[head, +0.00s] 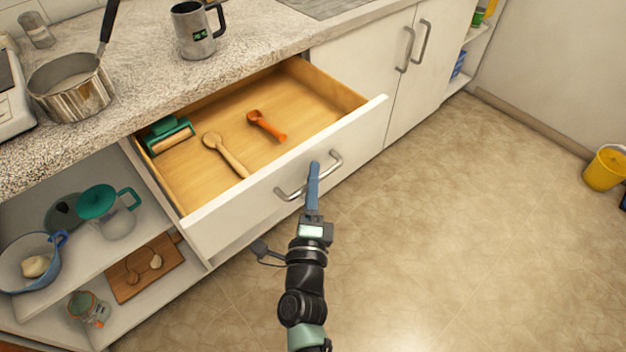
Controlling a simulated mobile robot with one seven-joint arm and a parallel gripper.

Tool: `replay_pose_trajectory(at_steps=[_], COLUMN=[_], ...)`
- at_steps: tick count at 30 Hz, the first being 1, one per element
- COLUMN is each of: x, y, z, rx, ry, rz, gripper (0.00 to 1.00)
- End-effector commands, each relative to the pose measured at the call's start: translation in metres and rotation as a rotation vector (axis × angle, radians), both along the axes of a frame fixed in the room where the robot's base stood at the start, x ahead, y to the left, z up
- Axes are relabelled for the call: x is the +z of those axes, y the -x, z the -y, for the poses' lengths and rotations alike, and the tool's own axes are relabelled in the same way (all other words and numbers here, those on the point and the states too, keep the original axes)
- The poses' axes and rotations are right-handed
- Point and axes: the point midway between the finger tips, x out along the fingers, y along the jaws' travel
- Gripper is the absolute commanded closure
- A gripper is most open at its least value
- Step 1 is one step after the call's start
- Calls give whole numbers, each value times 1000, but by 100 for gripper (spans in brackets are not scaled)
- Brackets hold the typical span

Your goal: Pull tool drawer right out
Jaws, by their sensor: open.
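The tool drawer (285,170) is a white-fronted drawer with a wooden inside, under the speckled counter, and it stands well out from the cabinet. Inside lie a wooden spoon (226,156), an orange spoon (267,125) and a green roller-like tool (168,134). The drawer's bar handle (289,193) is on its front face. My gripper (314,168) is open, with its blue fingers at the middle of the handle. The fingers hide part of the bar. I cannot tell whether they touch it.
A saucepan (72,87) and a grey mug (196,30) stand on the counter (150,90). Open shelves at lower left hold a blue pan (28,272) and a teal-lidded jug (115,212). Closed cabinet doors (398,70) are to the right. The floor (450,220) is clear up to a yellow bucket (604,169).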

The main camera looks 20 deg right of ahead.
Motion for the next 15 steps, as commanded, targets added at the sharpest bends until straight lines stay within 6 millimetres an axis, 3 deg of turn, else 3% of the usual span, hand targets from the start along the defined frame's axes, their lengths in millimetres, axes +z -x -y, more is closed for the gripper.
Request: replay_pose_trajectory(at_steps=[9, 15], x=[0, -4], y=[2, 24], z=[0, -11], rx=[-1, -1], ry=[0, 0], rz=[0, -2], gripper=[55, 55])
